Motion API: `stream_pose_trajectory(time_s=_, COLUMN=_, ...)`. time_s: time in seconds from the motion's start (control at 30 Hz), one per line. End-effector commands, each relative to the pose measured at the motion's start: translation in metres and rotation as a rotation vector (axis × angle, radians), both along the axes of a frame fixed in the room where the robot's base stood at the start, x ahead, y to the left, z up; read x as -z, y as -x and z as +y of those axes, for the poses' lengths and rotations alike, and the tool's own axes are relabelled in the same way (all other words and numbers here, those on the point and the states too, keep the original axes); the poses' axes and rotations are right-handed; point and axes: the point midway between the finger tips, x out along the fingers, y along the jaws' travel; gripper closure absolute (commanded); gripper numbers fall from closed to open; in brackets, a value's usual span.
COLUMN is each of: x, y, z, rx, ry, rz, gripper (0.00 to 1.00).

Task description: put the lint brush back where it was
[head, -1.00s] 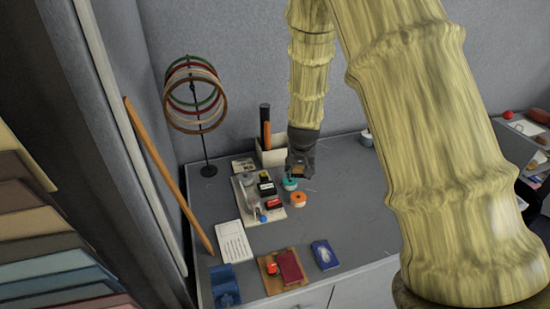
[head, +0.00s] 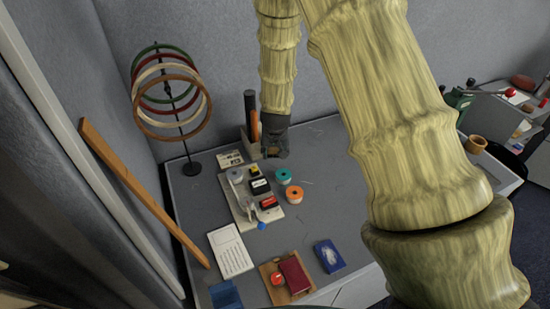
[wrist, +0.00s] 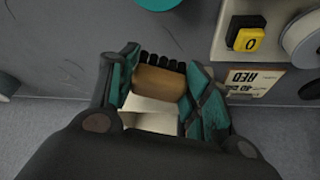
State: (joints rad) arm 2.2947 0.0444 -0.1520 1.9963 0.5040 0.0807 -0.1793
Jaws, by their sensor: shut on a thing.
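My gripper (head: 275,148) is low over the back of the table, just right of the pale holder box (head: 252,147). In the wrist view my gripper (wrist: 158,95) has its teal-padded fingers on either side of a brown block with black bristles, the lint brush (wrist: 160,83). The brush is hard to make out in the head view. A cream surface shows below the brush between the fingers; I cannot tell whether it is the box. The brush's lower part is hidden, and I cannot tell whether it touches the box.
A black rod (head: 250,108) and an orange piece stand at the box. A teal spool (head: 282,175), an orange spool (head: 294,194) and a white tray (head: 240,206) of small items are in front. A ring stand (head: 191,168) is left. The table right of the spools is mostly clear.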

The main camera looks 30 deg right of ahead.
Motion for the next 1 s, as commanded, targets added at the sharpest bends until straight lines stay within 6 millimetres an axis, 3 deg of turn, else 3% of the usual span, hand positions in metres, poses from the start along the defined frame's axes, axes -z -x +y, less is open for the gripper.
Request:
stream_pose_trajectory(time_s=0.27, x=0.012, y=0.000, z=0.000, rx=0.001, ry=-0.001, rz=-0.001, gripper=0.77)
stream_pose_trajectory(time_s=0.6, x=0.045, y=0.000, z=-0.001, rx=0.002, ry=0.000, rz=-0.001, gripper=0.77)
stream_pose_trajectory(time_s=0.97, x=0.049, y=0.000, z=0.000, rx=0.001, ry=0.000, rz=-0.001, gripper=0.77)
stream_pose_trajectory(time_s=1.0, x=0.049, y=0.000, z=0.000, rx=0.001, ry=0.000, rz=-0.001, gripper=0.48)
